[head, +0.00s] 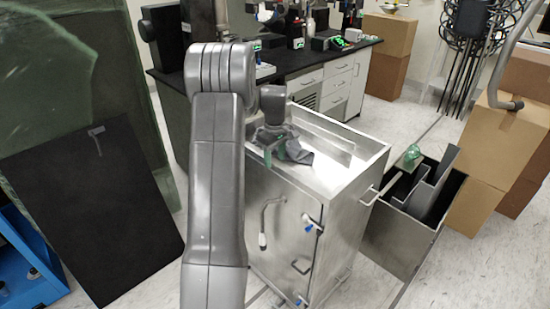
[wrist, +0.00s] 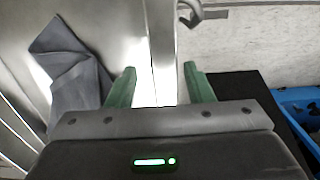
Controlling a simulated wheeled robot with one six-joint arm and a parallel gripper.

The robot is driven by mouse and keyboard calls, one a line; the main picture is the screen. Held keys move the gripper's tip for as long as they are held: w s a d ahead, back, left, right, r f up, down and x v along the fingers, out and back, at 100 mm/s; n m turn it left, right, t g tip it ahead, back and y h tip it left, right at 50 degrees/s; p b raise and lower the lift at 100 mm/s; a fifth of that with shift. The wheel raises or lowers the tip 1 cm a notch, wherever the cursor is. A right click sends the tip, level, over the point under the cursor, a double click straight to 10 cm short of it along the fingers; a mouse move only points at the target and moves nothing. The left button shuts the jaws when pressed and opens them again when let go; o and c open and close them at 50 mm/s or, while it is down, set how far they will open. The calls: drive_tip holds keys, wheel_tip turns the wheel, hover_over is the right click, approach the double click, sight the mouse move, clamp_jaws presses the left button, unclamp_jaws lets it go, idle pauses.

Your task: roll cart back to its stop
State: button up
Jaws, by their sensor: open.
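The cart (head: 345,215) is a tall stainless steel cabinet on the floor, with a raised rim around its top, a door and blue-tipped latches. A curved handle (head: 264,225) stands on its front face. My gripper (head: 280,153) is above the near left part of the cart's top, green fingers apart and nothing between them. In the wrist view the fingers (wrist: 160,88) straddle the line of the cart's metal edge (wrist: 162,50), and a handle (wrist: 190,14) shows beyond them. I cannot make out the cart's stop.
A grey cloth (head: 299,153) lies on the cart's top, left of the fingers in the wrist view (wrist: 72,75). An open metal bin (head: 395,235) and cardboard boxes (head: 505,145) stand at right. A black panel (head: 95,205) is at left, a lab bench (head: 345,75) behind.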

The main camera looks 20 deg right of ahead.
wheel_tip(320, 180, up, 13)
drive_tip(key=shift+r, duration=0.15)
idle(0.4)
wheel_tip(320, 180, down, 14)
drive_tip(key=shift+f, duration=0.1)
drive_tip(key=shift+s+a, duration=0.15)
drive_tip(key=shift+a, duration=0.25)
drive_tip(key=shift+r, duration=0.2)
